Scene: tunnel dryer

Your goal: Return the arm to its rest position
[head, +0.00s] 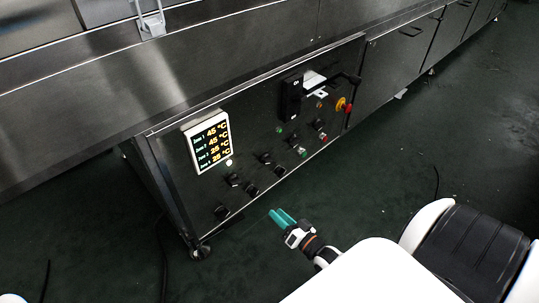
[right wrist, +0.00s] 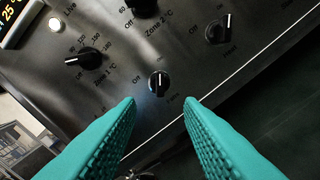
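My right gripper (head: 283,217) with teal fingers is in front of the lower edge of the dryer's black control panel (head: 290,120). In the right wrist view its two fingers (right wrist: 160,104) are apart with nothing between the tips. A black knob (right wrist: 158,83) marked "Off" shows just beyond the fingertips, apparently not touched. The white arm (head: 360,272) behind the gripper reaches in from the bottom right. My left gripper is not in view.
Steel cabinet doors (head: 408,50) continue to the right. The dark floor (head: 460,140) to the right is mostly clear, with a thin cable (head: 436,182).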

